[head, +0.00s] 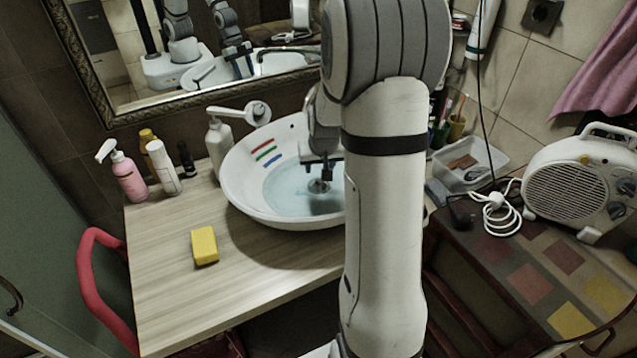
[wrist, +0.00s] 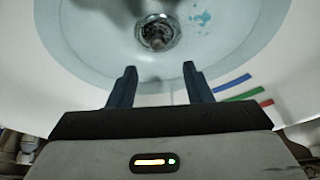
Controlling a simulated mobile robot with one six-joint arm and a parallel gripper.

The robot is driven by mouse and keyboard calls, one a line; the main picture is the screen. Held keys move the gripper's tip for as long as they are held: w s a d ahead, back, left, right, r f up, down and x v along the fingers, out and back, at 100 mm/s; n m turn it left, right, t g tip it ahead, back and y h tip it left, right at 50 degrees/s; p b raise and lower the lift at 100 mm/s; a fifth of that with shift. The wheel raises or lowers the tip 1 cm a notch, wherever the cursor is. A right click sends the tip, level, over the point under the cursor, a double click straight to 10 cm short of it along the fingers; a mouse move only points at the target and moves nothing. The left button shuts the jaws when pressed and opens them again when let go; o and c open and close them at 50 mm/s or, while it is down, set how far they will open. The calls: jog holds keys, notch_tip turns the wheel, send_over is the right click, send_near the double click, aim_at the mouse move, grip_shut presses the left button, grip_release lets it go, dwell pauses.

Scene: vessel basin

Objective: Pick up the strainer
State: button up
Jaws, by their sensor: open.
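The strainer (wrist: 157,33) is a round metal piece with a dark centre, at the bottom of the white basin (wrist: 75,58). In the head view the strainer (head: 318,187) shows small under my gripper (head: 321,173), and the basin (head: 242,188) is partly hidden by my arm. In the wrist view my gripper (wrist: 159,72) is open, with two dark fingers apart and nothing between them. The strainer lies beyond the fingertips in that view. The exact gap between the fingertips and the strainer is hard to tell.
Bluish water (head: 283,190) seems to stand in the basin. A tap (head: 240,113) reaches over its back rim. A yellow sponge (head: 204,246) lies on the counter; a pink bottle (head: 128,178) stands left. A clear tub (head: 470,163) and a heater (head: 580,185) are right.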

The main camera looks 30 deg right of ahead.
jog(key=shift+s+p+x, duration=0.15)
jog(key=shift+p+x, duration=0.05)
jog(key=shift+x, duration=0.85)
jog(key=shift+s+p+x, duration=0.2)
jog(key=shift+p+x, duration=0.05)
jog(key=shift+x, duration=0.75)
jog(key=shift+s+p+x, duration=0.15)
jog(key=shift+p+x, duration=0.05)
jog(key=shift+x, duration=0.85)
jog(key=shift+f, duration=0.15)
jog(key=shift+c, duration=0.2)
grip_shut()
notch_tip(320, 180, up, 10)
jog(key=b, duration=0.1)
notch_tip(320, 180, up, 7)
jog(key=p, duration=0.7)
send_over(319, 180)
jog(key=shift+s+a+r, duration=0.1)
jog(key=shift+s+r, duration=0.15)
jog(key=shift+s, duration=0.1)
jog(key=shift+f, duration=0.1)
